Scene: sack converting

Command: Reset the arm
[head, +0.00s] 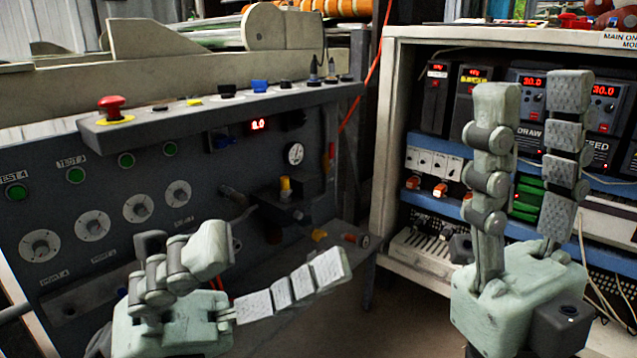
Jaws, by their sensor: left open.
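My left gripper (277,258) is in the lower left of the head view, in front of the dark control panel (100,250). Its two pale grey-green fingers are spread wide apart, with nothing between them. My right gripper (532,92) is at the right, in front of the open cabinet (393,160). Its fingers point straight up, side by side with a clear gap, and hold nothing. Neither gripper visibly holds anything. Most of both arms is out of view or hidden behind the grippers.
The panel carries a red mushroom button (111,105), green buttons (75,175), round dials (92,225) and a red digital display (259,126). The cabinet holds drive units with lit displays (533,82). An orange cable (367,80) hangs between panel and cabinet.

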